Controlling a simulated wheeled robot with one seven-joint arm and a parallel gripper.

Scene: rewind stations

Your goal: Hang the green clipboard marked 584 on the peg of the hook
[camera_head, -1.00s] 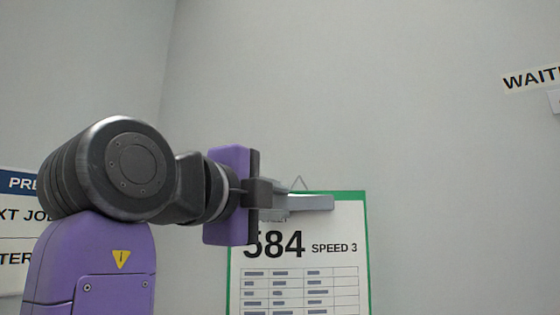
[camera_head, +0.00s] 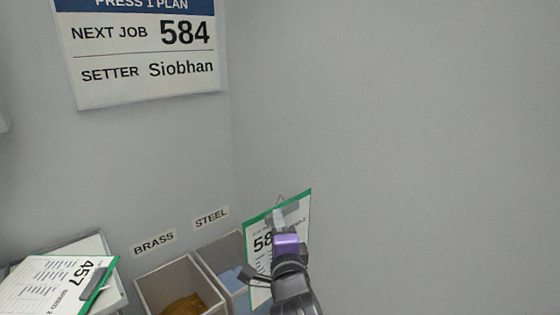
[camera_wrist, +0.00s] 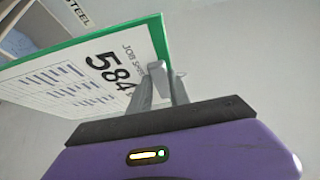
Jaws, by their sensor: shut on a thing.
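The green clipboard marked 584 (camera_head: 258,228) hangs from my gripper (camera_head: 283,222) in the head view, held by its top edge near the clip. In the wrist view the clipboard (camera_wrist: 75,80) shows its green border, the number 584 and a printed table. My gripper (camera_wrist: 160,85) is shut on it at the clip. A small wire loop stands above its top edge in the head view. The hook and its peg are not in view.
A second green clipboard marked 457 (camera_head: 62,282) lies on a tray at the lower left. Bins under the labels BRASS (camera_head: 153,243) and STEEL (camera_head: 211,217) stand beside it. A plan sign (camera_head: 140,45) hangs on the wall. The right side shows bare wall.

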